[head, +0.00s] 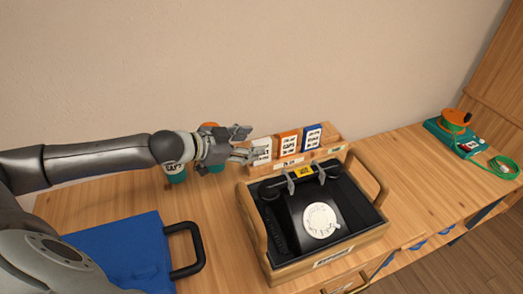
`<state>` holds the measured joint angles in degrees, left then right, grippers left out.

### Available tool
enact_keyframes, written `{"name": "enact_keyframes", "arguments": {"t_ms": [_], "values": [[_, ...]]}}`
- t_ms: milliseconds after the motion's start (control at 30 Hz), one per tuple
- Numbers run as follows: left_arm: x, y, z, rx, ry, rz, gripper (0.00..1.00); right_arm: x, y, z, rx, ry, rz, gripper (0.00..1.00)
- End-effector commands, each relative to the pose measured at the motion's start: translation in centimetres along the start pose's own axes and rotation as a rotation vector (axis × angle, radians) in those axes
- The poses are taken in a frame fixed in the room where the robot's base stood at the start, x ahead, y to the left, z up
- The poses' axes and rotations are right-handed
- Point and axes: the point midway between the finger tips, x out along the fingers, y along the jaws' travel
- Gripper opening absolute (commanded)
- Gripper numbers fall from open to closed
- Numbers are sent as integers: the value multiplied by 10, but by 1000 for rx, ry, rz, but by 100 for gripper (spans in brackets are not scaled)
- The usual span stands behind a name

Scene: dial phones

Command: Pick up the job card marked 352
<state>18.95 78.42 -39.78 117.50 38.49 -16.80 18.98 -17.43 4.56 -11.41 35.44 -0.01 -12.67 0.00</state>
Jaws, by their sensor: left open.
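My left gripper (248,143) reaches in from the left, open, with its fingers pointing right at the left end of a wooden rack (289,163). The rack holds upright cards: a white-faced one (263,152) closest to the fingers, an orange-edged one (288,143) in the middle and a blue-edged one (312,137) at the right. Their print is too small to read surely, so I cannot tell which is marked 352. The fingers overlap the left card in the picture; contact cannot be told. My right gripper is out of view.
A wooden tray (258,228) in front of the rack holds a black dial phone (316,202). Teal containers (175,174) stand behind and below my left wrist. A blue case (120,254) lies front left. An orange reel on a green base (452,135) is far right.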

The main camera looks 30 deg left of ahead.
Motion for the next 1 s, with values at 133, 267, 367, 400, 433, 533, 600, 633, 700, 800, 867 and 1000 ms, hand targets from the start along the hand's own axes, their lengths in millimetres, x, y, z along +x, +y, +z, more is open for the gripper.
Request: {"name": "enact_keyframes", "arguments": {"t_ms": [133,267,367,400,433,533,600,633,700,800,867,1000], "values": [[6,1,-1,1,1,3,52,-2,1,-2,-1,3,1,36],[14,0,-2,-1,1,1,52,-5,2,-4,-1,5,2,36],[26,-1,-3,-2,2,2,52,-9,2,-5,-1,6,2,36],[32,-1,-3,-3,2,2,52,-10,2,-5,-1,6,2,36],[36,-1,-3,-3,2,3,52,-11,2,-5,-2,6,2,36],[48,-1,-2,-2,2,2,52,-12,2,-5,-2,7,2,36],[54,-1,-1,0,2,2,52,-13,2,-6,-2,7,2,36],[56,-1,-1,0,1,2,52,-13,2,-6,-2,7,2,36],[58,-1,0,0,0,3,52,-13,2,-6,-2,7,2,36],[59,-1,0,1,-1,2,52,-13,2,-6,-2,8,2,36],[58,-1,0,1,-1,2,52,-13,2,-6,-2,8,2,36],[58,-1,0,1,-1,2,42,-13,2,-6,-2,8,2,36]]}}
